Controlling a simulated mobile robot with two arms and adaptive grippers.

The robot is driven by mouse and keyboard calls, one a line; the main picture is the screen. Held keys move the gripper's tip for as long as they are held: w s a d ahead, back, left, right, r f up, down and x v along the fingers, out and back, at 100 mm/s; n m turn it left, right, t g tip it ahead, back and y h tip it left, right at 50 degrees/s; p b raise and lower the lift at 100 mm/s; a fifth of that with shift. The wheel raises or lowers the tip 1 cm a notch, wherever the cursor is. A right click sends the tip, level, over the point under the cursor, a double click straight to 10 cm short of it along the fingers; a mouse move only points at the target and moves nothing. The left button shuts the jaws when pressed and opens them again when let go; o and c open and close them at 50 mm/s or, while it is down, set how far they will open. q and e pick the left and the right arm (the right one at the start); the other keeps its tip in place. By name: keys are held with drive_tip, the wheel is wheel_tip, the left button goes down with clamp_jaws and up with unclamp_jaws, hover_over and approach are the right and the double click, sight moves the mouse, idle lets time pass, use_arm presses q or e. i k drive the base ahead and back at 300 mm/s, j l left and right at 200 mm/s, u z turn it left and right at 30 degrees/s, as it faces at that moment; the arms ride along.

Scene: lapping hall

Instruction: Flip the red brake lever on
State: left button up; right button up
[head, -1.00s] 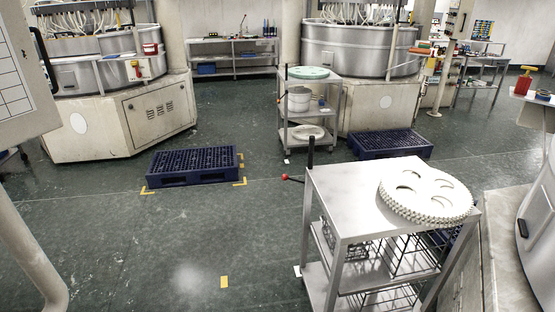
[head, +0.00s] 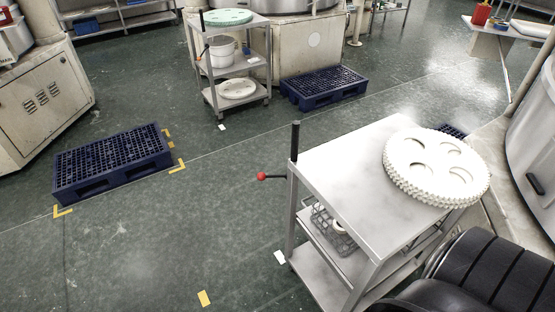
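The red brake lever (head: 262,176) shows in the head view as a small red ball on a thin dark rod. Nothing touches the ball. A part of my own body, black and ribbed, fills the lower right corner. Neither gripper's fingers are in the view.
White toothed carrier discs (head: 437,165) lie on the cart top. A wire basket (head: 331,228) sits on a lower shelf. Blue pallets (head: 112,163) (head: 323,87) stand on the floor. A second cart (head: 233,61) stands behind.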

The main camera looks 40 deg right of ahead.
sight(261, 176)
drive_tip(key=i+z, duration=0.25)
drive_tip(key=z, duration=0.15)
drive_tip(key=i+j+z, duration=0.2)
drive_tip(key=z, duration=0.2)
drive_tip(key=i+j+z, duration=0.25)
drive_tip(key=z, duration=0.15)
drive_tip(key=i+j+z, duration=0.2)
drive_tip(key=z, duration=0.2)
drive_tip(key=i+j+z, duration=0.1)
drive_tip(key=j+z, duration=0.35)
drive_tip(key=i+j+z, duration=0.2)
drive_tip(key=j+z, duration=0.15)
drive_tip(key=i+j+z, duration=0.1)
drive_tip(key=j+z, duration=0.25)
drive_tip(key=j, duration=0.2)
drive_tip(key=i+j+z, duration=0.1)
drive_tip(key=j+z, duration=0.3)
